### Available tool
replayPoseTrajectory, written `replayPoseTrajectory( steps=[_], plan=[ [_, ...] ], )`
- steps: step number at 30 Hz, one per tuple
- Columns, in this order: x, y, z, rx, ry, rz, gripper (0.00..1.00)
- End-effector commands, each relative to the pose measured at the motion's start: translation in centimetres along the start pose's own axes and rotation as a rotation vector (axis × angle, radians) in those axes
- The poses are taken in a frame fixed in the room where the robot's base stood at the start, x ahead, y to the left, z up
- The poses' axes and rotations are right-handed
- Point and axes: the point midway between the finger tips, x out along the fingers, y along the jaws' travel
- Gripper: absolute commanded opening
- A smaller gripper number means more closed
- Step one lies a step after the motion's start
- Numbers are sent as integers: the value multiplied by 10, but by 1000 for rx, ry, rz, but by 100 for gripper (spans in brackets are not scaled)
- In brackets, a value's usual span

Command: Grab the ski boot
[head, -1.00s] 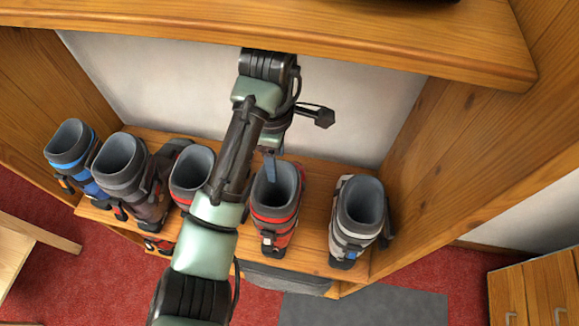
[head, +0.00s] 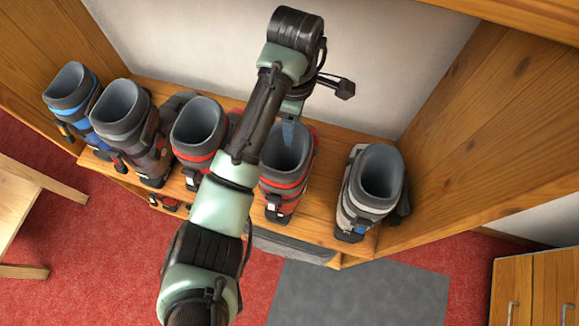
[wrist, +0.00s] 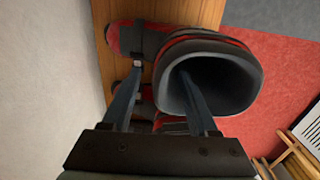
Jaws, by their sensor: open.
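A red and black ski boot (head: 285,165) with a grey lining stands upright on the wooden shelf, second from the right. In the wrist view, this boot (wrist: 243,85) shows its open top. My gripper (wrist: 161,70) is open and straddles the near cuff wall. One finger reaches into the boot's opening, and the other stays outside it. Nothing is held between the fingers with visible pressure. In the head view, my gripper (head: 287,130) is at the boot's rim, partly hidden by my arm.
Another red boot (head: 197,135) stands to the left, partly behind my arm. Farther left are a grey-brown boot (head: 133,130) and a blue boot (head: 73,98). A white-grey boot (head: 373,190) stands to the right. The shelf's wooden side panel (head: 480,150) and back wall (head: 370,60) bound the space.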

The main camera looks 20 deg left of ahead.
Motion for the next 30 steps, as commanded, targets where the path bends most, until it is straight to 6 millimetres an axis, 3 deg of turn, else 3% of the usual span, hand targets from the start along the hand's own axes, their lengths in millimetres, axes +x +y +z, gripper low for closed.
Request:
replayPoseTrajectory(
  steps=[7, 17, 30],
  plan=[
    [2, 0, 0, 0, 0, 1, 58],
    [2, 0, 0, 1, 0, 1, 0],
    [2, 0, 0, 1, 0, 1, 0]
  ],
)
